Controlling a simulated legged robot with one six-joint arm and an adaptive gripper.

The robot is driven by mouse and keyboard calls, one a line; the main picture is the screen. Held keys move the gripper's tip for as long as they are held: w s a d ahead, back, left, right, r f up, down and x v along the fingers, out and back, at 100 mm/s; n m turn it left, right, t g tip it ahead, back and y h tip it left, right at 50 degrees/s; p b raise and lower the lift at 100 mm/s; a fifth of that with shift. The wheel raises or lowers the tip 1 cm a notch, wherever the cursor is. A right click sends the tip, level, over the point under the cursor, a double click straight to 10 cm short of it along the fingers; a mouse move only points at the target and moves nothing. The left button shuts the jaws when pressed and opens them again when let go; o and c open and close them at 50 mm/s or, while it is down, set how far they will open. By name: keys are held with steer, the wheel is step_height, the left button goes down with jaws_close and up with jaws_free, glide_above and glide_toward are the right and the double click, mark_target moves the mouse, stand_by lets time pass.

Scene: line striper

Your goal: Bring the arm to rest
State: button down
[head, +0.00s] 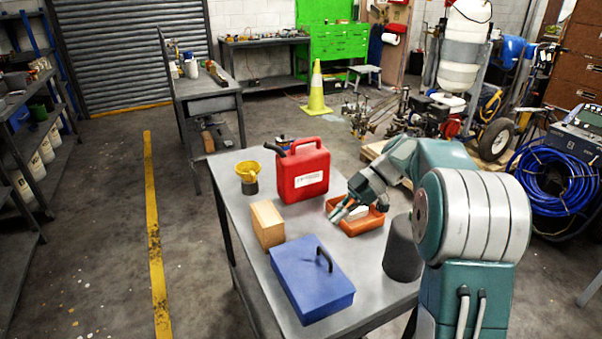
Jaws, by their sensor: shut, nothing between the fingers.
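My arm rises at the right of the head view and bends over toward the grey table (228,188). My gripper (333,216) points down and to the left, just above or at an orange tray (362,226) on the table. Its fingers look close together with nothing seen between them. Whether the fingertips touch the tray cannot be told. Part of the tray is hidden behind my gripper.
Around my gripper stand a red fuel can (302,176), a blue box (311,280), a wooden block (267,224), a dark cylinder (402,250) and a yellow funnel on a cup (248,173). Beyond are a striping machine (445,110) and a blue hose coil (556,192).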

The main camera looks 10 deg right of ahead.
steer(key=s+a+r+m+t+h, duration=0.1)
steer(key=s+m+t+h, duration=0.3)
steer(key=s+m, duration=0.6)
steer(key=s+a+r+m+t+h, duration=0.1)
steer(key=s+m+t+h, duration=0.3)
steer(key=s+m, duration=0.7)
steer(key=shift+s+a+r+t+h, duration=0.15)
steer(key=shift+s+a+t+h, duration=0.2)
steer(key=shift+s+h, duration=1.3)
steer(key=shift+s+y, duration=0.35)
steer(key=shift+y, duration=0.1)
